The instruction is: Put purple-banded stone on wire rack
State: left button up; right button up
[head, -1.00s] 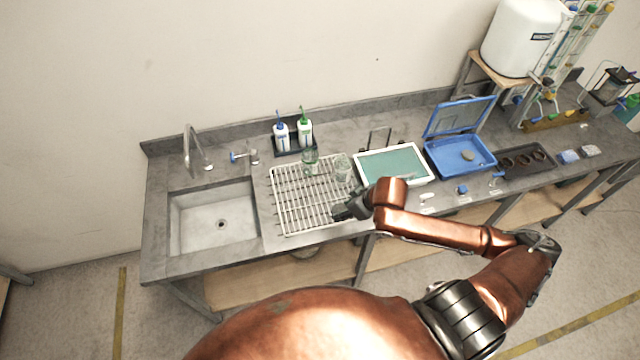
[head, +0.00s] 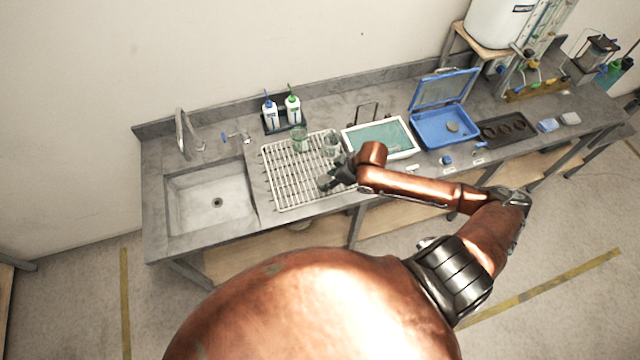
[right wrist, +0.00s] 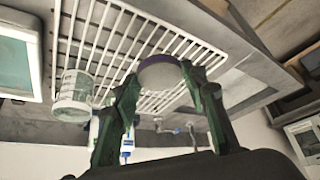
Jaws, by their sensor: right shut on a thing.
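The purple-banded stone (right wrist: 159,74) is grey with a purple band along its upper edge in the right wrist view. My right gripper (right wrist: 160,88) is shut on it, with a green-lit finger on each side. In the head view my right gripper (head: 328,183) is over the front right part of the white wire rack (head: 282,190). The wire rack also shows behind the stone in the right wrist view (right wrist: 105,40). I cannot tell whether the stone touches the wires. My left gripper is not in view.
Two glass beakers stand on the rack's back right part, one greenish (head: 299,138) and one clear (head: 331,146). The sink (head: 212,205) is left of the rack. A white-rimmed teal tray (head: 412,148) and an open blue box (head: 432,138) are to the right. The rack's left part is clear.

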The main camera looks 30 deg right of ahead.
send_over(315, 189)
jog(key=s+d, duration=0.1)
jog(key=s, duration=0.1)
jog(key=f, duration=0.5)
jog(key=shift+w+p, duration=0.2)
jog(key=shift+p, duration=0.1)
jog(key=shift+f, duration=1.7)
jog(key=o, duration=1.2)
jog(key=shift+f, duration=0.1)
jog(key=shift+c, duration=0.2)
jog(key=v, duration=1.2)
jog(key=shift+b, duration=0.3)
jog(key=shift+w+d, duration=0.1)
jog(key=shift+w, duration=0.05)
